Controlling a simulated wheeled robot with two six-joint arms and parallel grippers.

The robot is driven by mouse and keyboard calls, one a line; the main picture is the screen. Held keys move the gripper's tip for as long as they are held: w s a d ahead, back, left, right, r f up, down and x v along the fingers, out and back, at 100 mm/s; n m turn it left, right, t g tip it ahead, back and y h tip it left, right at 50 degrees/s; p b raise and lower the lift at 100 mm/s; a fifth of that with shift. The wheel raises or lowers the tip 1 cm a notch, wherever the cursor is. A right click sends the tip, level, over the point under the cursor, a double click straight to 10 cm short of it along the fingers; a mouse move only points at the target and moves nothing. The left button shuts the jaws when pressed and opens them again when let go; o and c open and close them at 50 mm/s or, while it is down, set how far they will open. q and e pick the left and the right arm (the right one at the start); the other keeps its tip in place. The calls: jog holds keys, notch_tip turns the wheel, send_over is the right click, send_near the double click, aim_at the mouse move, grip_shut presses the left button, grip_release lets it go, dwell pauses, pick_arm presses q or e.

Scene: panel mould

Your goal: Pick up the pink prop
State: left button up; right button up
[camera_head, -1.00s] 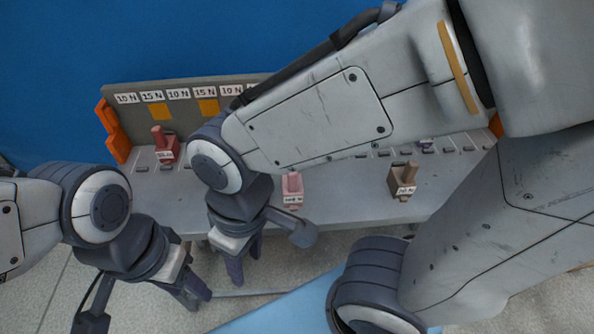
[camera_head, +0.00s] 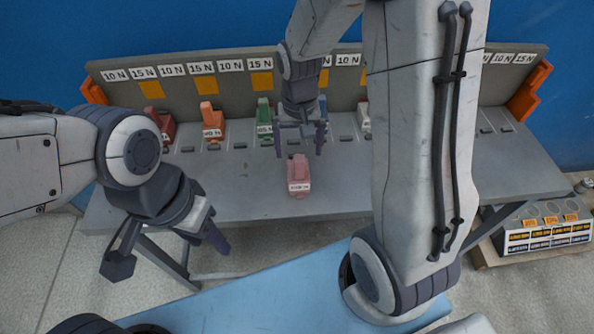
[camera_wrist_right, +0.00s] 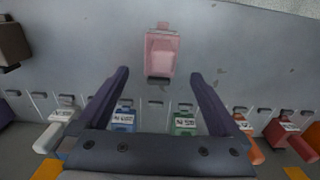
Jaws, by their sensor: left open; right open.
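The pink prop (camera_head: 299,174) stands on the grey bench top, in front of the row of slots, with a small white label on its front. It also shows in the right wrist view (camera_wrist_right: 161,53), ahead of and between the fingers. My right gripper (camera_head: 301,150) is open and empty, above the bench just behind the pink prop in the head view. In the right wrist view its two fingers (camera_wrist_right: 160,80) are spread apart, with the prop beyond their tips. My left gripper (camera_head: 216,246) is open at the front left, off the bench edge, and holds nothing.
Along the bench's back stand a red prop (camera_head: 163,124), an orange prop (camera_head: 212,121), a green prop (camera_head: 264,121) and a white prop (camera_head: 364,115). Behind them is a grey panel (camera_head: 105,88) with force labels. A dark brown prop (camera_wrist_right: 14,45) shows at the right wrist view's left edge.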

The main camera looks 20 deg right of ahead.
aim_at(298, 171)
jog(key=f, duration=0.8)
jog(key=shift+s+a+f, duration=0.15)
jog(key=shift+s+f, duration=0.05)
jog(key=shift+f, duration=0.2)
grip_shut()
